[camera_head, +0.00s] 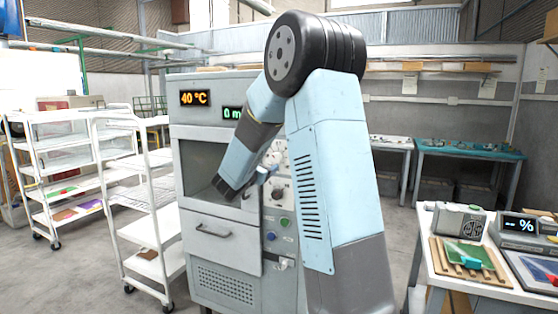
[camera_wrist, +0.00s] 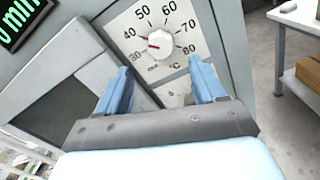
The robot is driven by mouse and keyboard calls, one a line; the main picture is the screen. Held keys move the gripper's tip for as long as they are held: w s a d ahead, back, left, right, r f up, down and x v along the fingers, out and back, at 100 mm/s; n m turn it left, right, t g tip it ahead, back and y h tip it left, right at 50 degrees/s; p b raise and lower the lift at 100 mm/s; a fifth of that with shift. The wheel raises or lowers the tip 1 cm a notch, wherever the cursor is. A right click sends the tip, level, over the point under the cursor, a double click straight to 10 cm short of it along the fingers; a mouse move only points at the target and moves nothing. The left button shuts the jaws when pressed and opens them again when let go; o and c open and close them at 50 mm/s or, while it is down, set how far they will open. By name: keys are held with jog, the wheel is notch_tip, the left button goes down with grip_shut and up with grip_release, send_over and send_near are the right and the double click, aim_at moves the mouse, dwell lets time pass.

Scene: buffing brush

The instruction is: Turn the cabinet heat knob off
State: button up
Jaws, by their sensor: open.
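The cabinet (camera_head: 220,170) stands in the middle of the head view, with a display reading 40 °C (camera_head: 194,98) and a green one beside it. The heat knob (camera_wrist: 160,43) is a white round knob on a white dial plate (camera_wrist: 203,30) marked 30 to 80 °C in the wrist view. In the head view my gripper (camera_head: 268,172) is at the cabinet's control panel, and my arm hides part of that panel.
More controls, including a green button (camera_head: 285,222), sit lower on the panel. A white rack cart (camera_head: 145,200) stands left of the cabinet. A white table (camera_head: 480,285) with devices is at right. A teal bench (camera_head: 470,150) stands behind.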

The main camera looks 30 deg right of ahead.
aim_at(275, 159)
jog(key=x, duration=0.8)
